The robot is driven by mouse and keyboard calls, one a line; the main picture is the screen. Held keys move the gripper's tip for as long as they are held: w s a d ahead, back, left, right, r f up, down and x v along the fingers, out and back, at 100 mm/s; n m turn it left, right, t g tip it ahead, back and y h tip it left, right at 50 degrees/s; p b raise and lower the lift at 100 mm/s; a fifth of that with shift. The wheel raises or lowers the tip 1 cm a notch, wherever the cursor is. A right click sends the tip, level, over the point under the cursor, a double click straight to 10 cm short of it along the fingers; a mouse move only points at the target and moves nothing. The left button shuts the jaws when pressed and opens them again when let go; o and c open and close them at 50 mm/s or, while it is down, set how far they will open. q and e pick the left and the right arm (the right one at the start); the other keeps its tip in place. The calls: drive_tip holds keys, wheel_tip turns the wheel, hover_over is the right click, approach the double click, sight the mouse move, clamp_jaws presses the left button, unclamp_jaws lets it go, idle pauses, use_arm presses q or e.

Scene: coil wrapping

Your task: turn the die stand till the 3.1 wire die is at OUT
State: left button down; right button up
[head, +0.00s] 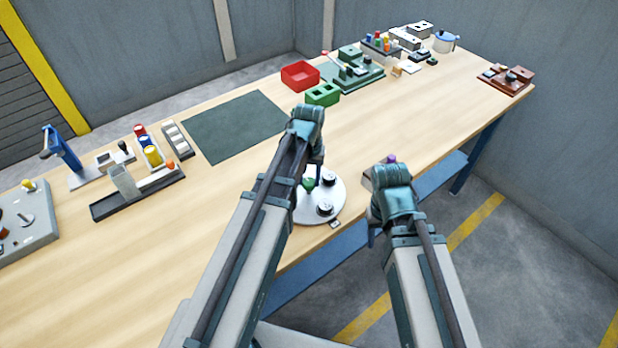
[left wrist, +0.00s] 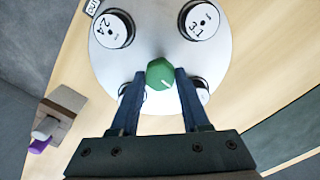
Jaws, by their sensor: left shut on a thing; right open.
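The die stand is a round pale disc (head: 336,197) near the table's front edge, with black-and-white wire dies on it. In the left wrist view, the die by the OUT tag (left wrist: 92,6) seems to read 2.4 (left wrist: 112,28). Another die (left wrist: 200,20) reads upside down, perhaps 3.1. Other dies are partly hidden behind my fingers. My left gripper (left wrist: 158,78) is shut on the green knob (left wrist: 160,73) at the disc's middle; the knob also shows in the head view (head: 309,183). My right gripper (head: 372,238) is open, right of the disc, partly hidden by its arm.
A brown block with a purple-tipped part (left wrist: 62,110) stands beside the disc, near my right arm. A green mat (head: 235,126), red bin (head: 300,75) and green block (head: 322,94) lie behind. Tool racks (head: 138,185) stand left. The table right of the mat is largely clear.

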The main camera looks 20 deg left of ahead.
use_arm(q)
drive_tip(key=shift+n, duration=0.5)
idle(0.5)
drive_tip(key=shift+n, duration=8.2)
